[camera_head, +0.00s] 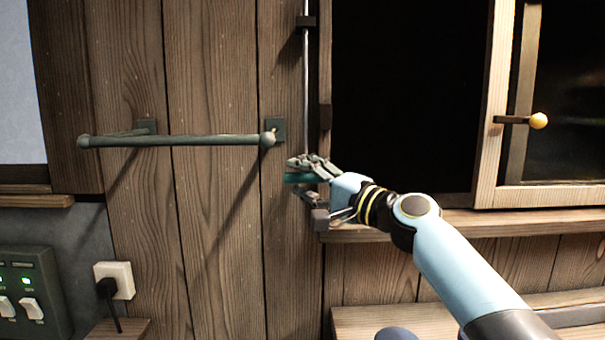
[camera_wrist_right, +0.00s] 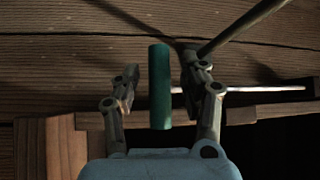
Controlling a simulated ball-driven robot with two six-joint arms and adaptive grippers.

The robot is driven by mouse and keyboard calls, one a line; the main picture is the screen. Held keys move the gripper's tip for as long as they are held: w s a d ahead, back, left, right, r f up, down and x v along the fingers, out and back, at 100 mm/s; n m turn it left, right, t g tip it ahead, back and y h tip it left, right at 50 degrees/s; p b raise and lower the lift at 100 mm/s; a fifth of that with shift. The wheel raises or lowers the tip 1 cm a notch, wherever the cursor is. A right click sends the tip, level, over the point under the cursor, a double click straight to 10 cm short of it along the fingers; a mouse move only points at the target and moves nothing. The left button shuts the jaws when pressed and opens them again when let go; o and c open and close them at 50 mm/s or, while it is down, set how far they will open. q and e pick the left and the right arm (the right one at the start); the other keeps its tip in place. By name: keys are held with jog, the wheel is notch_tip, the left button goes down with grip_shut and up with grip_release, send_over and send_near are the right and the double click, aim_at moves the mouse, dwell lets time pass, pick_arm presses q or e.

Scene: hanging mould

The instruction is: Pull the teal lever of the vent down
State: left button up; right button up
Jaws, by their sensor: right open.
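The teal lever (camera_head: 300,178) of the vent is at the middle of the head view, partly hidden by my right gripper (camera_head: 298,178). A thin metal rod (camera_head: 306,80) runs upward above it along the wooden wall. In the right wrist view the teal lever (camera_wrist_right: 160,88) stands between the two fingers of my right gripper (camera_wrist_right: 160,90). The gripper is open around the lever, with a clear gap on the left finger's side and a narrower gap on the right. My left gripper is not in view.
A green rail (camera_head: 185,141) sticks out from the wall to the left. A window frame (camera_head: 486,150) with a yellow-knobbed handle (camera_head: 538,121) is at the right, above a wooden sill (camera_head: 480,222). A switch box (camera_head: 32,290) and socket (camera_head: 116,280) are at the lower left.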

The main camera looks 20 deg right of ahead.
jog(key=shift+w+a, duration=0.15)
jog(key=shift+w, duration=0.05)
jog(key=shift+s, duration=0.1)
jog(key=c, duration=0.5)
grip_shut()
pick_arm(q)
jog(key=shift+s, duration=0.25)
